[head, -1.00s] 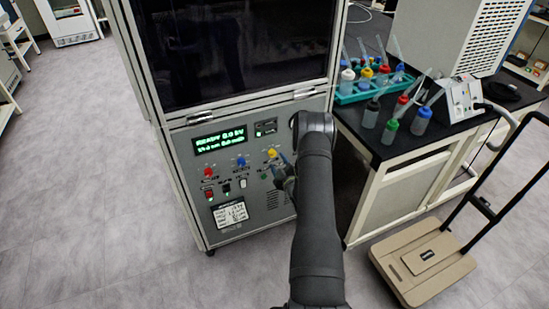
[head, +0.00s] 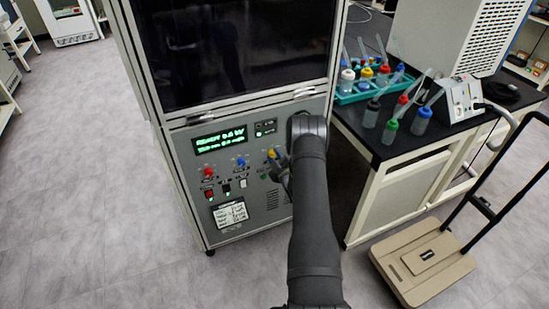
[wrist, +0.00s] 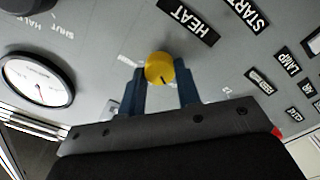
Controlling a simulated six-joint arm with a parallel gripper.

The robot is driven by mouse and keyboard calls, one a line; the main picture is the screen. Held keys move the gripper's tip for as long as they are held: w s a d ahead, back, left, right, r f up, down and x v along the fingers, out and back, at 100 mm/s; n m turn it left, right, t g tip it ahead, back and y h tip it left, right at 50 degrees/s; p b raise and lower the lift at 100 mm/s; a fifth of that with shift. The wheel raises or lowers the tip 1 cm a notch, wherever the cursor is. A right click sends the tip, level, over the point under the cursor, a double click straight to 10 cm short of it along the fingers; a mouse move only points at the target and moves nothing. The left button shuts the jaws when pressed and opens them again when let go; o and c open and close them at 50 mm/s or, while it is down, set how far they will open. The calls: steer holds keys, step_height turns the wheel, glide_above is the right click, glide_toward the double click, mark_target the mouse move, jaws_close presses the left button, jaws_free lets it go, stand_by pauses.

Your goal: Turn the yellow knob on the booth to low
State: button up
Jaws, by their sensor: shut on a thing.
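The yellow knob (wrist: 160,67) on the grey booth panel sits between my gripper's two blue fingers in the wrist view. A dark pointer mark on its face points toward the bottom of that picture, slightly right. My gripper (wrist: 161,82) is shut on the knob, one finger on each side. In the head view the yellow knob (head: 273,153) is partly hidden by my gripper (head: 279,165), on the right half of the panel of the booth (head: 205,165). The small scale marks around the knob are too blurred to read.
Red (head: 209,172) and blue (head: 240,161) knobs lie left of the yellow one, below a green lit display (head: 219,140). The wrist view shows a round gauge (wrist: 38,80) and a HEAT label (wrist: 187,22). A black-topped bench (head: 440,137) with bottles stands right.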

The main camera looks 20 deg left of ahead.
steer(key=shift+m, duration=0.4)
steer(key=m, duration=1.1)
stand_by(0.4)
steer(key=o, duration=1)
steer(key=shift+d, duration=0.1)
steer(key=v, duration=1.7)
steer(key=shift+s+d+r, duration=0.1)
steer(key=shift+r, duration=0.05)
